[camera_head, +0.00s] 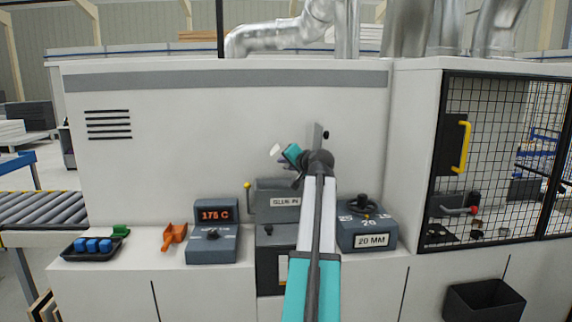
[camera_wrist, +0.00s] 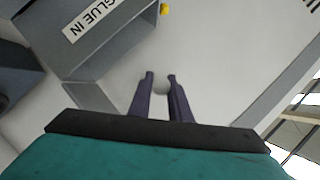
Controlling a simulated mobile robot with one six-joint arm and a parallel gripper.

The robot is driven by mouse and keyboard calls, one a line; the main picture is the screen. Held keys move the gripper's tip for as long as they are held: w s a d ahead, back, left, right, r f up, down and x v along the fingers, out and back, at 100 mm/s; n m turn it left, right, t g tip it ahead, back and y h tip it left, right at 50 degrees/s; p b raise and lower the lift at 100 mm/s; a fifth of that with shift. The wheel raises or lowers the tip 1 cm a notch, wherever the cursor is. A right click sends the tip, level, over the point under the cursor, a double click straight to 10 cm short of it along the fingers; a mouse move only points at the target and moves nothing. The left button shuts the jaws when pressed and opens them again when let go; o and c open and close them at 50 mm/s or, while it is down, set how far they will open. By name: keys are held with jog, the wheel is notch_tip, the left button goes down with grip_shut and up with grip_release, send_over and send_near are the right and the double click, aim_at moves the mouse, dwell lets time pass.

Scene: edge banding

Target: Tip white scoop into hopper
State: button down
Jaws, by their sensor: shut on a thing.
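The white scoop (camera_head: 275,150) is small and pale against the white machine face in the head view. My gripper (camera_wrist: 161,77) is shut on it, and a little of the scoop (camera_wrist: 162,88) shows between the dark fingers in the wrist view. The grey hopper (camera_head: 268,186) stands on the machine ledge, its front label partly behind my arm. In the wrist view the hopper (camera_wrist: 116,55) is at upper left with a "GLUE IN" label. In the head view the scoop is above the hopper. The scoop's contents cannot be seen.
An orange scoop (camera_head: 174,236) and a green scoop (camera_head: 121,231) lie on the ledge at left, by a black tray (camera_head: 72,254) of blue blocks.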

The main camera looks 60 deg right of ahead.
notch_tip(320, 180, up, 2)
jog(key=n+g+p, duration=0.1)
jog(key=n, duration=0.1)
jog(key=n+g+h, duration=0.1)
jog(key=shift+r+n+g+p, duration=0.2)
jog(key=shift+n+g+p, duration=0.1)
jog(key=shift+n+p, duration=0.1)
jog(key=r+n+g+h, duration=0.1)
jog(key=n+g, duration=0.1)
jog(key=shift+r+n+p, duration=0.15)
jog(key=shift+n+p, duration=0.15)
jog(key=shift+p, duration=0.05)
